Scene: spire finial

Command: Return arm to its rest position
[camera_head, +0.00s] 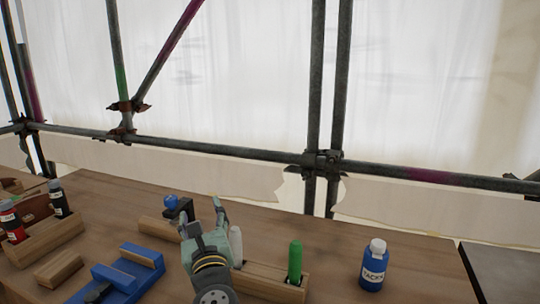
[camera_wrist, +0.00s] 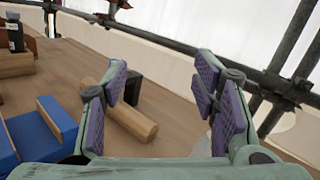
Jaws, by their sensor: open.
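My gripper (camera_head: 203,213) is at the lower middle of the head view, above the wooden table (camera_head: 420,250). Its fingers point up and away. In the wrist view, the gripper (camera_wrist: 162,85) has its two purple-padded fingers wide apart with nothing between them. A wooden bar (camera_wrist: 132,123) and a small dark block show beyond the left finger. In the head view, my gripper partly covers a white cylinder (camera_head: 236,243) and a dark piece with a blue knob (camera_head: 170,202).
A green cylinder (camera_head: 295,260) stands in a wooden block right of my gripper. A blue bottle (camera_head: 374,268) stands farther right. Blue blocks (camera_head: 140,256) and a wooden holder (camera_head: 45,240) with bottles are left. Scaffold pipes (camera_head: 240,152) run behind the table.

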